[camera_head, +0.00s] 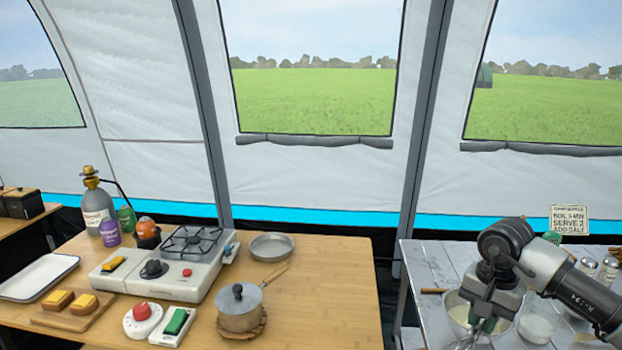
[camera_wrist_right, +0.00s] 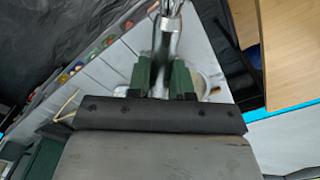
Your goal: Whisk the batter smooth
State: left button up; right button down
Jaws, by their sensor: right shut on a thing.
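Whether the wires touch the batter cannot be seen. My left gripper is not in view.
A glass bowl with white contents (camera_head: 537,325) stands right of my gripper. Shakers (camera_head: 607,270) and a sign card (camera_head: 568,219) are behind my arm. The wooden table (camera_head: 330,290) at left carries a stove (camera_head: 172,265), a pot (camera_head: 239,310) and a pan (camera_head: 272,246).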

jog(key=s+a+f+n, duration=0.3)
jog(key=s+a+n, duration=0.1)
jog(key=a+n, duration=0.15)
jog(key=s+a+f+n, duration=0.3)
jog(key=s+a+n, duration=0.15)
jog(key=a, duration=0.25)
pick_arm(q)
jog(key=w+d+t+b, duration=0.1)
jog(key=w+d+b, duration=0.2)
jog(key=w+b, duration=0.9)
pick_arm(e)
notch_tip(320, 180, down, 9)
jog(key=p, duration=0.2)
pick_arm(q)
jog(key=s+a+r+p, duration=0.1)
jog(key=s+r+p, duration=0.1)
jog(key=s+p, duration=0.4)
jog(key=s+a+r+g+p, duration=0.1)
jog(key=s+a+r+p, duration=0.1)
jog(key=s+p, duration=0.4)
jog(key=p, duration=0.2)
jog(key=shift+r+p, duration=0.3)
pick_arm(e)
jog(key=s+r, duration=0.8)
jog(key=r, duration=0.3)
jog(key=shift+r+m, duration=0.3)
